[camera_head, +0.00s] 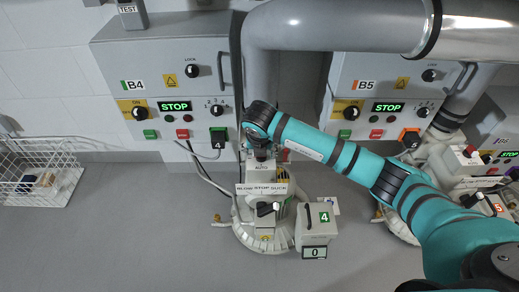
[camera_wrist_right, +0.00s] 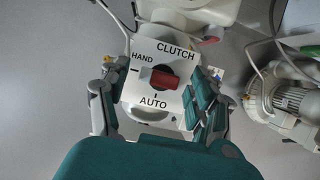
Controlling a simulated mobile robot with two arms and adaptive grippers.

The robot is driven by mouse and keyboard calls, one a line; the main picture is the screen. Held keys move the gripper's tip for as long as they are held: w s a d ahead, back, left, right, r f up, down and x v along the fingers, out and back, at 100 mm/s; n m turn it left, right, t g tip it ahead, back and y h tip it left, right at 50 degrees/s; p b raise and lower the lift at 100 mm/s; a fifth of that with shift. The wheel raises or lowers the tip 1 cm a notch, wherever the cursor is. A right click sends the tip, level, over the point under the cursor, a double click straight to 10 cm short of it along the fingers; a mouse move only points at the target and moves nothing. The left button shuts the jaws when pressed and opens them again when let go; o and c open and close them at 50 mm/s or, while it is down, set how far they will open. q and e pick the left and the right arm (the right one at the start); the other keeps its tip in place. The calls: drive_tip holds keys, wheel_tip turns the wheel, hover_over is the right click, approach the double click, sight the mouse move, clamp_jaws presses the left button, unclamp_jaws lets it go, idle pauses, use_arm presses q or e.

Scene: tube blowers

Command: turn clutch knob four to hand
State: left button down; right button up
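The clutch knob (camera_wrist_right: 165,79) is a red bar on a dark round base, on a white box (camera_wrist_right: 138,96) marked CLUTCH, HAND and AUTO. The bar lies roughly crosswise in the right wrist view; which mark it points to is unclear. My right gripper (camera_wrist_right: 154,80) is open, its fingers on either side of the box with the knob between them. No contact with the knob shows. In the head view my right gripper (camera_head: 261,152) is above the blower unit (camera_head: 262,235) with the number 4 box (camera_head: 316,228), and hides the knob. My left gripper is out of view.
Control cabinets B4 (camera_head: 205,90) and B5 (camera_head: 345,78), both reading STOP, are on the wall behind. A thick grey pipe (camera_head: 262,70) runs down beside my arm. A white wire basket (camera_head: 40,170) stands at left. Another machine (camera_wrist_right: 290,98) is at right. Floor at front left is clear.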

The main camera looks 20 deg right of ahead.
drive_tip(key=v, duration=1.2)
drive_tip(key=shift+s+a, duration=0.1)
